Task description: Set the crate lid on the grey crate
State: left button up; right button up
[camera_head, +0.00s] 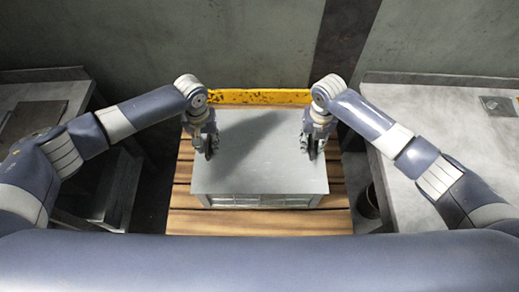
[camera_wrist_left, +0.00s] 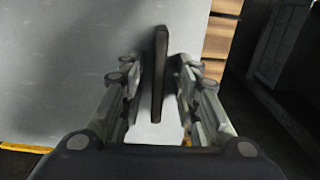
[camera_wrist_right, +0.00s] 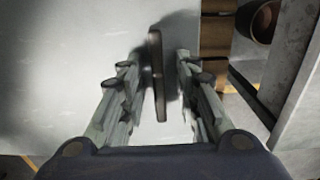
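The flat grey crate lid (camera_head: 258,165) covers the grey crate (camera_head: 262,201) and appears to lie level on it. Only a strip of the crate's ribbed front shows below the lid's front edge. A dark upright handle stands near each side of the lid; one shows in the left wrist view (camera_wrist_left: 159,75), the other in the right wrist view (camera_wrist_right: 157,75). My left gripper (camera_head: 211,150) is at the lid's left side, its open fingers either side of one handle with gaps. My right gripper (camera_head: 312,150) is likewise open around the other handle.
The crate stands on a wooden slatted pallet (camera_head: 260,222). A yellow bar (camera_head: 260,97) runs behind it. Grey tables stand to the left (camera_head: 40,85) and right (camera_head: 430,130). A dark round bin (camera_head: 367,203) is on the floor by the right table.

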pick_arm(q)
jog(key=shift+r, duration=0.1)
pick_arm(e)
jog(key=shift+r, duration=0.3)
pick_arm(q)
notch_tip(320, 180, up, 12)
pick_arm(e)
notch_tip(320, 180, up, 11)
jog(key=shift+r, duration=0.2)
dwell(0.6)
